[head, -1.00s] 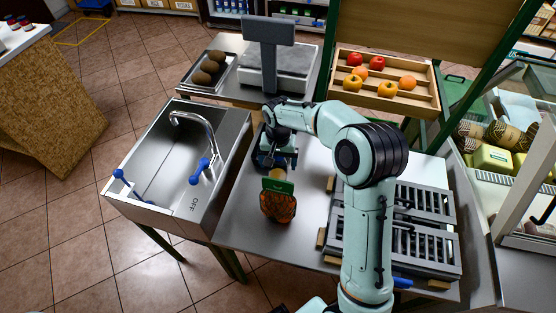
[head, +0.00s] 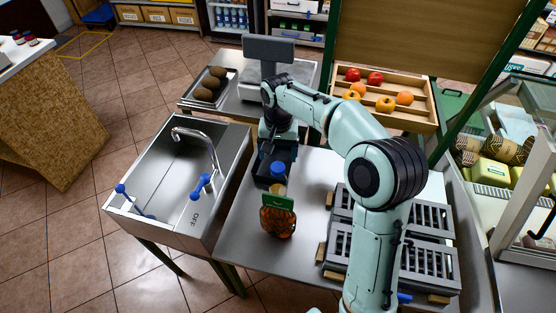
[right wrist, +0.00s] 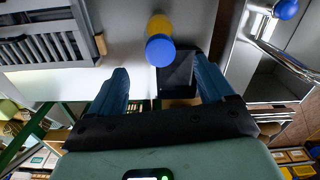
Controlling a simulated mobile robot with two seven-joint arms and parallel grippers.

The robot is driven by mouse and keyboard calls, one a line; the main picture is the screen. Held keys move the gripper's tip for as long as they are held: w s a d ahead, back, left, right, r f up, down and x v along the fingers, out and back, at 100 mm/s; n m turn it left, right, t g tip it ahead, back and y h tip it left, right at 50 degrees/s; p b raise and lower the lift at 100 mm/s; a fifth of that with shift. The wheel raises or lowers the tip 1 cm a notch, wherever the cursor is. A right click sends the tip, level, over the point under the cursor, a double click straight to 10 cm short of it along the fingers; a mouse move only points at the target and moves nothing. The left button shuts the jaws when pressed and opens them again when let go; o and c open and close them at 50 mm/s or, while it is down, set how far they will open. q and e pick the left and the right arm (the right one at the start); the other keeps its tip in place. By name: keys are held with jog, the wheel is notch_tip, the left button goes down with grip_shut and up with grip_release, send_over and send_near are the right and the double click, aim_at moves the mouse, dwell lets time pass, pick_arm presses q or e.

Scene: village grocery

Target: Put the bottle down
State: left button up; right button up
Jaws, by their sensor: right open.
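A small yellow bottle with a blue cap (head: 278,171) stands upright on the metal table, just behind an orange-brown net pack with a green label that hides its lower part. The bottle also shows in the right wrist view (right wrist: 159,40), ahead of the fingertips and between their lines, touching neither. My right gripper (head: 274,162) is open and empty, just behind the bottle; its two blue fingers (right wrist: 161,78) are spread wide in the right wrist view. My left gripper is out of view.
The net pack (head: 278,219) stands close in front of the bottle. A dark flat object (right wrist: 178,78) lies beside the bottle. A sink (head: 178,180) is at left, slatted racks (head: 432,247) at right, a scale (head: 270,50) and fruit tray (head: 418,119) behind.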

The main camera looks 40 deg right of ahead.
jog(key=d+f+t+h, duration=0.2)
jog(key=d+f+t, duration=0.15)
jog(key=d, duration=0.55)
jog(key=n+t+y, duration=0.5)
jog(key=n+t, duration=0.5)
jog(key=n, duration=0.1)
send_near(273, 169)
jog(key=w+f, duration=0.1)
jog(key=w, duration=0.1)
jog(key=w+f, duration=0.1)
jog(key=w, duration=0.1)
jog(key=w+f+b, duration=0.1)
jog(key=w, duration=0.1)
jog(key=shift+d+f, duration=0.25)
jog(key=shift+f, duration=0.15)
jog(key=shift+f+x, duration=0.1)
jog(key=shift+x, duration=1.3)
jog(key=shift+f+x, duration=0.15)
jog(key=shift+x, duration=1.25)
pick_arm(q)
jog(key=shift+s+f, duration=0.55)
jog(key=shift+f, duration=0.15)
pick_arm(e)
jog(key=shift+s, duration=0.15)
grip_shut()
